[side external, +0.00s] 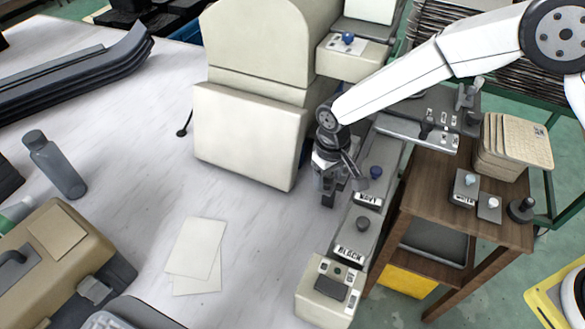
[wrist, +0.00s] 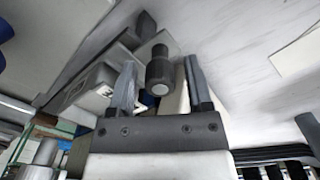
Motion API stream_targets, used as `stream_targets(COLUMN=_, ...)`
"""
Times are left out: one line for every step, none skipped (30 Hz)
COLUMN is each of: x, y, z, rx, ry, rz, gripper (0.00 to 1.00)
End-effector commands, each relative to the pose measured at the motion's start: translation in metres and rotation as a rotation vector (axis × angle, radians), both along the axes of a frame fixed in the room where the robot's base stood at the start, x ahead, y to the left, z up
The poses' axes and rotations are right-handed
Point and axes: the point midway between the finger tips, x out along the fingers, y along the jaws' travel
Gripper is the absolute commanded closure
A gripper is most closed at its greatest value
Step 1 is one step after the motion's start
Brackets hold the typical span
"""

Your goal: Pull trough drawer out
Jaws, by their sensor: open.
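A long grey trough-like unit (side external: 349,205) runs along the right edge of the white table, beside the beige machine. It carries a navy knob (side external: 376,172) with a NAVY label and a dark knob (side external: 362,223) with a BLACK label. My gripper (side external: 329,196) points down at its left side, near the machine's lower corner. In the wrist view my gripper (wrist: 160,82) is open, with a dark round knob (wrist: 159,75) between its fingers and gaps on both sides. I cannot tell which part is the trough drawer, or whether the fingertips are level with that knob.
The beige machine (side external: 245,135) stands close behind my gripper. Paper sheets (side external: 196,250), a grey bottle (side external: 54,163) and a tan case (side external: 55,262) lie to the left. A wooden cart (side external: 425,190) stands right of the unit. The table between paper and machine is clear.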

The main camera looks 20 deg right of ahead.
Motion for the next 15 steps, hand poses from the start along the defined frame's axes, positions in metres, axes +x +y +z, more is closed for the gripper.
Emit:
stream_targets(x=0.0, y=0.0, z=0.001, rx=0.0, ry=0.0, rz=0.0, gripper=0.35)
stream_targets(x=0.0, y=0.0, z=0.002, rx=0.0, ry=0.0, rz=0.0, gripper=0.35)
stream_targets(x=0.0, y=0.0, z=0.004, rx=0.0, ry=0.0, rz=0.0, gripper=0.35)
stream_targets(x=0.0, y=0.0, z=0.006, rx=0.0, ry=0.0, rz=0.0, gripper=0.35)
stream_targets(x=0.0, y=0.0, z=0.007, rx=0.0, ry=0.0, rz=0.0, gripper=0.35)
stream_targets(x=0.0, y=0.0, z=0.01, rx=0.0, ry=0.0, rz=0.0, gripper=0.35)
stream_targets(x=0.0, y=0.0, z=0.012, rx=0.0, ry=0.0, rz=0.0, gripper=0.35)
stream_targets(x=0.0, y=0.0, z=0.014, rx=0.0, ry=-0.001, rz=0.0, gripper=0.35)
stream_targets(x=0.0, y=0.0, z=0.017, rx=0.0, ry=-0.001, rz=0.0, gripper=0.35)
stream_targets(x=0.0, y=0.0, z=0.019, rx=0.0, ry=-0.001, rz=0.0, gripper=0.35)
stream_targets(x=0.0, y=0.0, z=0.021, rx=0.0, ry=-0.001, rz=0.0, gripper=0.35)
stream_targets(x=0.0, y=0.0, z=0.024, rx=0.0, ry=0.0, rz=0.0, gripper=0.35)
stream_targets(x=0.0, y=0.0, z=0.026, rx=0.0, ry=0.0, rz=0.0, gripper=0.35)
stream_targets(x=0.0, y=0.0, z=0.028, rx=0.0, ry=0.0, rz=0.0, gripper=0.35)
stream_targets(x=0.0, y=0.0, z=0.031, rx=0.0, ry=-0.001, rz=0.0, gripper=0.35)
